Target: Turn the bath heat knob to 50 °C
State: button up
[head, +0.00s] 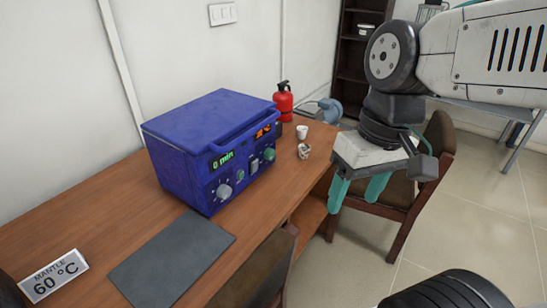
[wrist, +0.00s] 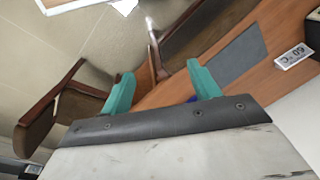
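A blue box-shaped device (head: 208,135) stands on the wooden desk in the head view. Its front has a green display reading "0 min", an orange display (head: 263,131) too small to read, a light grey knob (head: 224,191), a green knob (head: 269,154) and a small switch (head: 254,166). No bath label is readable, and I cannot tell either knob's setting. My gripper (head: 354,204) hangs to the right of the device, beyond the desk edge, touching nothing. Its teal fingers are apart and empty, also in the wrist view (wrist: 160,72). A sliver of blue shows behind one finger.
A card (head: 54,276) reads "MANTLE 60 °C" at the desk's left. A dark grey mat (head: 172,258) lies before the device. A white cup (head: 302,132), a small object (head: 304,151) and a red extinguisher (head: 284,101) are right of it. Chairs (head: 411,192) stand along the desk.

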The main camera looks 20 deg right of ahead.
jog(key=w+a+f+y, duration=0.2)
jog(key=w+y, duration=0.2)
jog(key=w, duration=0.4)
jog(key=w+a+f+n+t+y, duration=0.1)
jog(key=w+a+f+y, duration=0.15)
jog(key=w+y, duration=0.4)
jog(key=w+a+f+y, duration=0.2)
jog(key=w+a+y, duration=0.1)
jog(key=w, duration=0.7)
jog(key=m+t+h, duration=0.4)
jog(key=m+t, duration=0.2)
jog(key=t, duration=0.7)
send_near(272, 156)
jog(key=shift+w+a+r, duration=0.2)
jog(key=shift+w+a, duration=0.3)
jog(key=shift+a, duration=0.1)
jog(key=shift+w+f, duration=0.2)
jog(key=x, duration=0.7)
jog(key=shift+w, duration=0.2)
jog(key=c, duration=1)
